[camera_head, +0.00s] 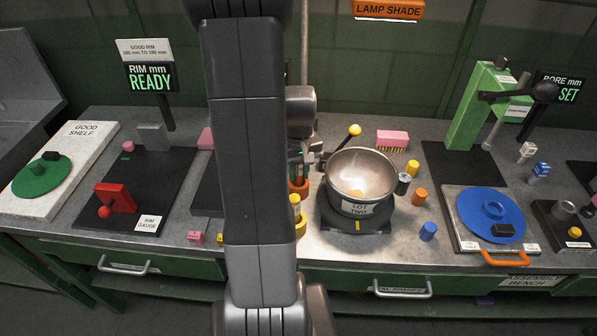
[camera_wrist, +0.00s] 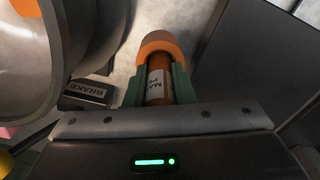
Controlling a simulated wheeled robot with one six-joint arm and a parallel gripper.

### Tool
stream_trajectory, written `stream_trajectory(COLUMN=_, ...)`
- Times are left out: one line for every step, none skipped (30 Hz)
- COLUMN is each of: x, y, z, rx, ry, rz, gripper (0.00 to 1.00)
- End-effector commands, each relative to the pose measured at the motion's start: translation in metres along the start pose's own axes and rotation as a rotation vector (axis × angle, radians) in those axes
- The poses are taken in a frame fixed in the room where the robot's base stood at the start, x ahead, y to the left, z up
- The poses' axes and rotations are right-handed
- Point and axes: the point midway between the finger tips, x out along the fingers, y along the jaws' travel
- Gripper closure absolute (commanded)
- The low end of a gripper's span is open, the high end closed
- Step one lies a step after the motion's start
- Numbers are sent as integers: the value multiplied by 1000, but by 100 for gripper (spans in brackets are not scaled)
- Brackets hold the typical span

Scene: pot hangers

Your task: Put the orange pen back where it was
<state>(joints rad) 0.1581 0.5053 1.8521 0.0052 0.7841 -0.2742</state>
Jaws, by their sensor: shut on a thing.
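My gripper (camera_wrist: 157,85) is shut on the orange pen (camera_wrist: 158,80) in the wrist view. The pen has a darker orange-brown body with a white label, partly hidden between the green fingers, and a bright orange rounded end beyond them. In the head view, an orange-brown piece (camera_head: 298,188) shows just right of my arm, behind the yellow pieces. I cannot tell whether it is the pen or a holder. My gripper is mostly hidden behind my arm there. I cannot tell whether the pen touches anything below.
A steel pot (camera_head: 360,178) labelled LOT TWO stands close right of the gripper; its curved metal side also fills the wrist view's left (camera_wrist: 55,45). A BRAKE label (camera_wrist: 88,92) lies near it. Small colored cylinders, such as a blue one (camera_head: 428,231), stand right of the pot.

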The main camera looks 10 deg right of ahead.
Motion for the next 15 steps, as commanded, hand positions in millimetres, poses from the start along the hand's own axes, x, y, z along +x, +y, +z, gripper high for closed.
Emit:
stream_trajectory(x=3, y=0, z=0, rx=0, ry=0, rz=0, gripper=100)
stream_trajectory(x=4, y=0, z=0, rx=0, ry=1, rz=0, gripper=100)
stream_trajectory(x=4, y=0, z=0, rx=0, ry=1, rz=0, gripper=100)
stream_trajectory(x=4, y=0, z=0, rx=0, ry=2, rz=0, gripper=100)
stream_trajectory(x=4, y=0, z=0, rx=0, ry=2, rz=0, gripper=100)
stream_trajectory(x=4, y=0, z=0, rx=0, ry=2, rz=0, gripper=100)
stream_trajectory(x=4, y=0, z=0, rx=0, ry=2, rz=0, gripper=100)
stream_trajectory(x=4, y=0, z=0, rx=0, ry=2, rz=0, gripper=100)
stream_trajectory(x=4, y=0, z=0, rx=0, ry=2, rz=0, gripper=100)
stream_trajectory(x=5, y=0, z=0, rx=0, ry=1, rz=0, gripper=100)
stream_trajectory(x=6, y=0, z=0, rx=0, ry=1, rz=0, gripper=100)
stream_trajectory(x=8, y=0, z=0, rx=0, ry=1, rz=0, gripper=100)
stream_trajectory(x=9, y=0, z=0, rx=0, ry=1, rz=0, gripper=100)
stream_trajectory(x=7, y=0, z=0, rx=0, ry=1, rz=0, gripper=72)
stream_trajectory(x=7, y=0, z=0, rx=0, ry=1, rz=0, gripper=64)
